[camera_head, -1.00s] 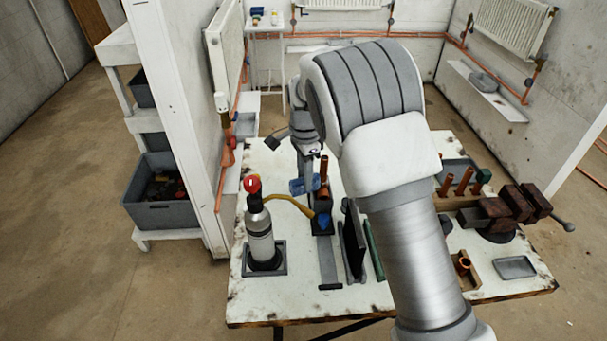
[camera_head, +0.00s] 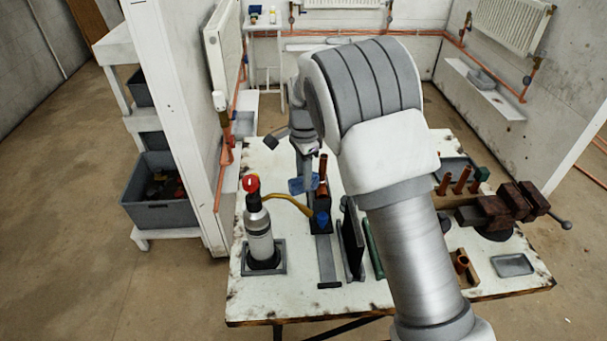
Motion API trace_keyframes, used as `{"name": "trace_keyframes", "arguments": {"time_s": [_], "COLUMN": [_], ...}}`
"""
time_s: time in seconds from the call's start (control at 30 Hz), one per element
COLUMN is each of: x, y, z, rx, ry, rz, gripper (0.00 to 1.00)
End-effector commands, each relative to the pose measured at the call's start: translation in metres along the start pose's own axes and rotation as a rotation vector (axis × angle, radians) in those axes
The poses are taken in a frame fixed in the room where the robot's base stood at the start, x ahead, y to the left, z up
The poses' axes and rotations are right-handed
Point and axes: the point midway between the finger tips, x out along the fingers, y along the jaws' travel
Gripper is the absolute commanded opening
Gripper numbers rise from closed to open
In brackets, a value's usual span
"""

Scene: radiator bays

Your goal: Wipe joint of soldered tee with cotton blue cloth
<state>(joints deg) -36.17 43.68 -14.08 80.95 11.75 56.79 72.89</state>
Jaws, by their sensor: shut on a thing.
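The blue cloth (camera_head: 297,186) is held in my gripper (camera_head: 305,179), which points down over the bench. The jaws are small here and partly hidden by the cloth and my wrist. The soldered tee (camera_head: 322,178), an upright copper piece, stands in a dark holder (camera_head: 321,224) just right of the cloth. The cloth is beside the tee at about the height of its joint; I cannot tell whether they touch.
A torch bottle (camera_head: 259,232) with a red knob stands left of the tee, its yellow hose running toward it. Dark upright plates (camera_head: 351,240) stand to the right. A vise (camera_head: 503,208) and copper pipes (camera_head: 460,180) are farther right.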

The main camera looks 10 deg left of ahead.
Motion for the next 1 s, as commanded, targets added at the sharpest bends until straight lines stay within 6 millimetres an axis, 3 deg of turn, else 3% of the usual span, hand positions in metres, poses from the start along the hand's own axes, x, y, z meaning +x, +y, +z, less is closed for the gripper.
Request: {"name": "trace_keyframes", "arguments": {"time_s": [0.53, 1.0], "x": [-0.001, 0.000], "y": [-0.014, -0.012], "z": [-0.001, -0.001], "rx": [0.001, 0.001], "ry": [0.001, 0.001], "rz": [0.000, -0.001], "gripper": [0.00, 0.00]}}
